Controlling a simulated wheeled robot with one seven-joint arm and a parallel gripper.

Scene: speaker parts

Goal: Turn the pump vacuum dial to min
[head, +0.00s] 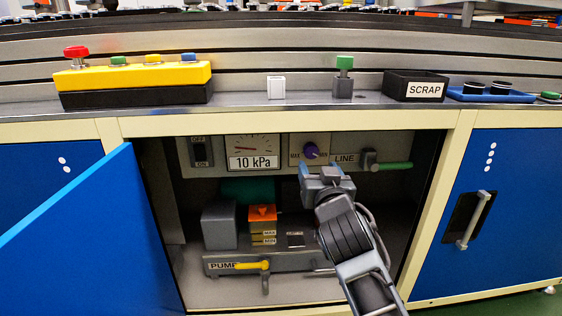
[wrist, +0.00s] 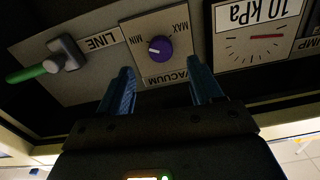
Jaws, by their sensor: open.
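The vacuum dial is a round purple knob (head: 311,151) on a grey panel inside the open cabinet. It also shows in the wrist view (wrist: 161,48), where the picture is upside down. There the MIN label is left of the knob, MAX is right, and VACUUM is below. A white mark sits on the knob's left part in that view, on the MIN side. My gripper (head: 314,172) is open just in front of and below the dial. In the wrist view its two blue fingers (wrist: 161,72) stand apart, short of the knob, which lies between their lines. Nothing is held.
A 10 kPa gauge (head: 252,150) and an OFF/ON switch (head: 201,151) are left of the dial. A green-handled LINE valve (head: 390,165) is to the right. The pump (head: 235,264) stands below. The blue door (head: 95,240) hangs open at left.

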